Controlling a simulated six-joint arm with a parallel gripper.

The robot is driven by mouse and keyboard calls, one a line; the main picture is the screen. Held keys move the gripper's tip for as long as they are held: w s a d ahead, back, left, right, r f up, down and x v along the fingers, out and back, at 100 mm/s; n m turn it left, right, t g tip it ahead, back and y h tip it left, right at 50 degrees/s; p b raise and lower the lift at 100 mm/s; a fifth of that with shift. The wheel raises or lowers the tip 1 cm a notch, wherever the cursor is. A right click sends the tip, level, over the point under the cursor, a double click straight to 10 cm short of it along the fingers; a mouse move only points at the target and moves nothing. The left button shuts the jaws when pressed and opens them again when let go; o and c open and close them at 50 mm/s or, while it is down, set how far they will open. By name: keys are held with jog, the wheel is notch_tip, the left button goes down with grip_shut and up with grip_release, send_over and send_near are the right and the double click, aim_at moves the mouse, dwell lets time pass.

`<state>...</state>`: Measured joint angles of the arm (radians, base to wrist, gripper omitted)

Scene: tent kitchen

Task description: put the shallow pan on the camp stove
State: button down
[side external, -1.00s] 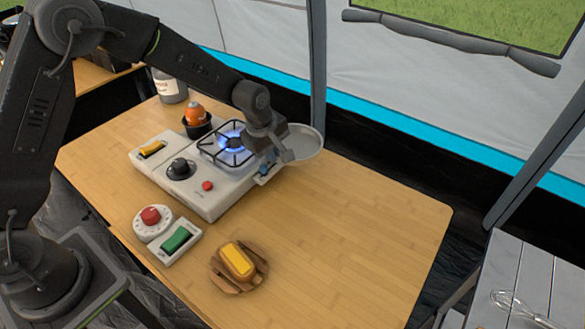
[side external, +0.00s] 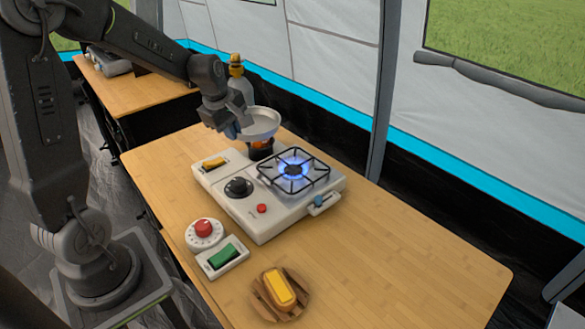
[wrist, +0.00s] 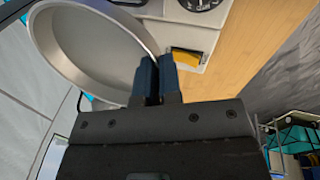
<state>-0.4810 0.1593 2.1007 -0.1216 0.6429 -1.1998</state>
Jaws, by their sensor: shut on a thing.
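The shallow pan (side external: 260,123) is a light metal dish, held up level behind the back left corner of the camp stove (side external: 262,222). My gripper (side external: 234,128) is shut on the pan's near edge. In the wrist view the blue fingertips (wrist: 158,80) pinch the pan's rim, and the pan (wrist: 95,45) fills the upper left. The stove's burner (side external: 292,170) has a black grate and a lit blue flame, with nothing on it. The stove also has a black knob (side external: 238,188) and a red button (side external: 261,209).
A dark cup with an orange item (side external: 262,146) stands under or behind the pan, partly hidden. A bottle (side external: 240,82) stands behind it. A red dial (side external: 204,232), a green switch (side external: 224,256) and a wooden dish with a yellow block (side external: 279,288) lie in front. The table's right is clear.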

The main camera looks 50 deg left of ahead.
send_over(279, 179)
jog(key=f, duration=0.7)
jog(key=shift+s+d, duration=0.2)
jog(key=shift+s, duration=0.2)
jog(key=shift+f, duration=1.9)
jog(key=c, duration=1.3)
grip_release()
jog(key=shift+f, duration=0.15)
